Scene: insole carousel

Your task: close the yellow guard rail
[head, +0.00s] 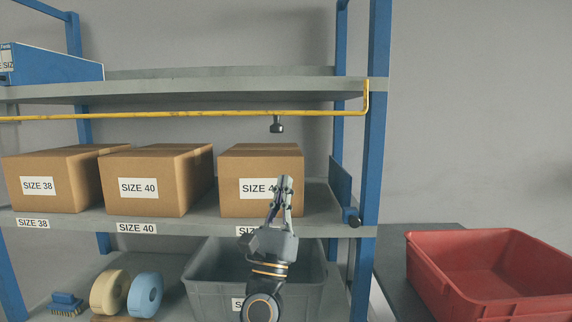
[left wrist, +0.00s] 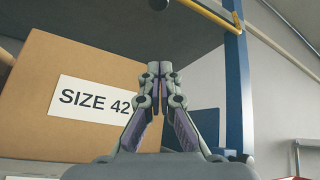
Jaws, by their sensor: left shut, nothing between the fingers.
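The yellow guard rail (head: 190,114) runs level across the shelf front, just below the upper shelf, above the boxes. Its right end bends up at the blue post. A dark knob (head: 277,126) hangs under the rail; a dark round part also shows at the top of the left wrist view (left wrist: 158,4). The rail shows there at the upper right (left wrist: 212,12). My left gripper (head: 285,180) points up in front of the right-hand box, below the knob and apart from it. Its fingertips are together and empty in the left wrist view (left wrist: 160,69). My right gripper is not in view.
Cardboard boxes marked SIZE 38 (head: 42,186), SIZE 40 (head: 140,187) and SIZE 42 (left wrist: 92,106) stand on the middle shelf. A dark knob (head: 351,216) sits at the right post (head: 377,150). A grey bin (head: 205,285) is below; a red crate (head: 490,290) stands right.

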